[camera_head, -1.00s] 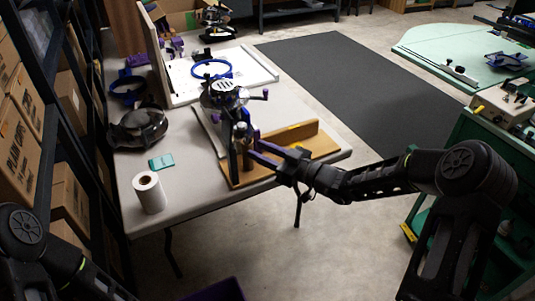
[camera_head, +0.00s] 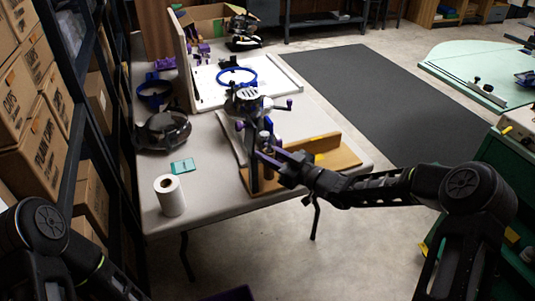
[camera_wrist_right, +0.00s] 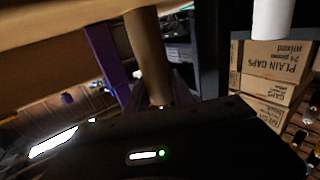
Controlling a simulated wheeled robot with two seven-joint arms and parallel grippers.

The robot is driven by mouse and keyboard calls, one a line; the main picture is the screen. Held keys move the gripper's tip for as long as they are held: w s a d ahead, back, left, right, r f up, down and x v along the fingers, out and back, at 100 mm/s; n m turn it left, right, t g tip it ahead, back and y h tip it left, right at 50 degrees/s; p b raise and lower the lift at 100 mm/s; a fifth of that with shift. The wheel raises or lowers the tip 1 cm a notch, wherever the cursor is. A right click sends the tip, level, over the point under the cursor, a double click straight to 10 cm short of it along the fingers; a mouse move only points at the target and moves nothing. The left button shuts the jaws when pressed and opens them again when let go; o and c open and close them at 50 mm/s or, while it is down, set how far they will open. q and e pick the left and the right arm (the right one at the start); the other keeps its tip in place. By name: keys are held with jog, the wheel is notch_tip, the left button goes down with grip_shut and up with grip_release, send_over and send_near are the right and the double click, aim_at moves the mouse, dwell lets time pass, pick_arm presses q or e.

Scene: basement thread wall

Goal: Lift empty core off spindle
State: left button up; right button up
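The empty core is a brown cardboard tube (camera_wrist_right: 148,50) in the right wrist view, running down toward my right gripper. In the head view, my right gripper (camera_head: 270,156) is at the upright stand (camera_head: 255,160) on a wooden base, where the core and spindle are small and partly hidden. The other finger is dark and hard to make out. The gripper looks open around the tube. My left arm shows at the lower left; its gripper is out of view.
A wooden fence (camera_head: 335,157) stands right of the stand. A blue hoop (camera_head: 237,77) is behind it. Boxed shelves line the left; a green-topped table (camera_head: 480,65) stands right.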

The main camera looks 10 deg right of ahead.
grip_shut()
jog(key=shift+r, duration=0.15)
notch_tip(320, 180, up, 14)
jog(key=p, duration=0.8)
jog(key=shift+f+p, duration=0.2)
jog(key=shift+p, duration=0.2)
notch_tip(320, 180, up, 4)
jog(key=p, duration=0.2)
jog(key=shift+p, duration=0.3)
